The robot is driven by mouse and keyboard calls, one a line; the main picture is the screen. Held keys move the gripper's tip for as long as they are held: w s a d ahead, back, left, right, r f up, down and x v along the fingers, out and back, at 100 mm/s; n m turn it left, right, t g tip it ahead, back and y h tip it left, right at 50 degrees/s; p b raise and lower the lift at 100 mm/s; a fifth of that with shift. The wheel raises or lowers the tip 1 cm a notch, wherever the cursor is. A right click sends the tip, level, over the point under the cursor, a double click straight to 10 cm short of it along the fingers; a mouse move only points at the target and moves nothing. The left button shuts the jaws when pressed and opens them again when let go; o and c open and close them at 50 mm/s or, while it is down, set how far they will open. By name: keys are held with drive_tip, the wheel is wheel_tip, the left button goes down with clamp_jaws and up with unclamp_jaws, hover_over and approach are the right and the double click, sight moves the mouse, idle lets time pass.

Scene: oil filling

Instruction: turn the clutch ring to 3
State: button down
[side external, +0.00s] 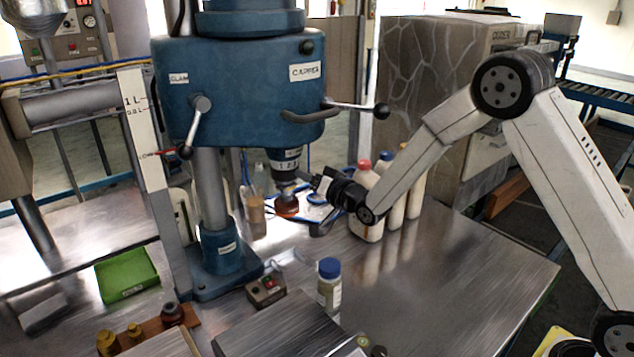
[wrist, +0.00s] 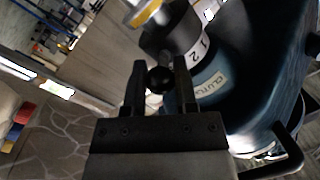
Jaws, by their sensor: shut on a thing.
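The clutch ring (side external: 287,164) sits under the blue drill head, with a white number band. In the wrist view the ring (wrist: 193,50) shows the numbers 1 and 2, beside a label (wrist: 212,86) that reads as clutch on the blue housing. A dark round knob (wrist: 160,80) lies between the two fingers of my gripper (wrist: 159,65), which is shut on it. In the side view my gripper (side external: 312,180) reaches the ring from the right. The knob is hard to make out there. Which number the ring is set to cannot be told.
The blue drill head (side external: 240,85) has lever handles with a ball end (side external: 381,111) above my gripper. Bottles (side external: 366,205) stand close behind my gripper. A blue-capped jar (side external: 329,285) and a switch box (side external: 266,290) stand in front. The table's right side is clear.

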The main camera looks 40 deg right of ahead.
drive_tip(key=shift+a+m+h, duration=0.2)
drive_tip(key=shift+m+h, duration=0.3)
drive_tip(key=shift+h, duration=0.2)
drive_tip(key=shift+c, duration=2)
unclamp_jaws()
drive_tip(key=shift+s, duration=0.1)
drive_tip(key=shift+s, duration=0.1)
drive_tip(key=s, duration=0.7)
drive_tip(key=shift+s+d, duration=0.2)
drive_tip(key=shift+s, duration=0.1)
